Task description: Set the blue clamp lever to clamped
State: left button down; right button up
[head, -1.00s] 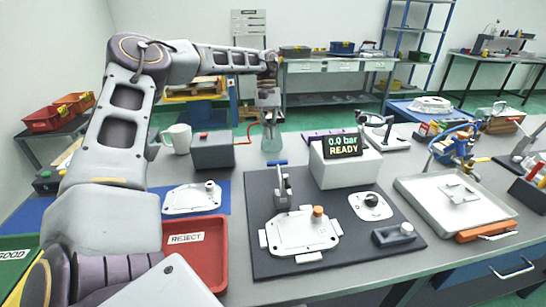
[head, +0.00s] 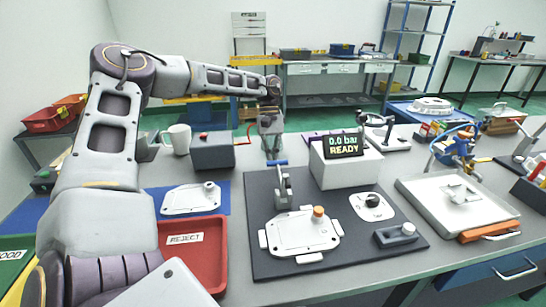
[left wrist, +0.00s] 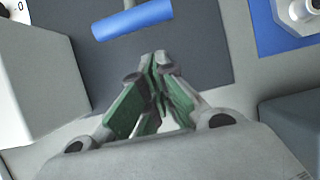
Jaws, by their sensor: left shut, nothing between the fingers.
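The clamp lever's blue handle (head: 277,163) sits at the top of a grey toggle clamp (head: 283,187), whose lever stands roughly upright behind the casting (head: 302,232) on the dark fixture plate (head: 262,262). My left gripper (head: 271,157) points down just behind the handle, at about its height. In the left wrist view the blue handle (left wrist: 132,18) lies ahead of the green-padded fingertips (left wrist: 156,58), with a visible gap. The fingers are together and empty. My right gripper is not in view.
A white box with a display reading "0.0 bar READY" (head: 344,165) stands right of the clamp. A grey box with a red button (head: 212,152) stands left. A red REJECT tray (head: 208,272) and another casting (head: 191,199) lie left of the plate.

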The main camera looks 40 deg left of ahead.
pick_arm(q)
jog(key=shift+s+d+r, duration=0.35)
jog(key=shift+d+r, duration=0.1)
jog(key=shift+r, duration=0.15)
jog(key=shift+s+d+r, duration=0.1)
jog(key=shift+r, duration=0.05)
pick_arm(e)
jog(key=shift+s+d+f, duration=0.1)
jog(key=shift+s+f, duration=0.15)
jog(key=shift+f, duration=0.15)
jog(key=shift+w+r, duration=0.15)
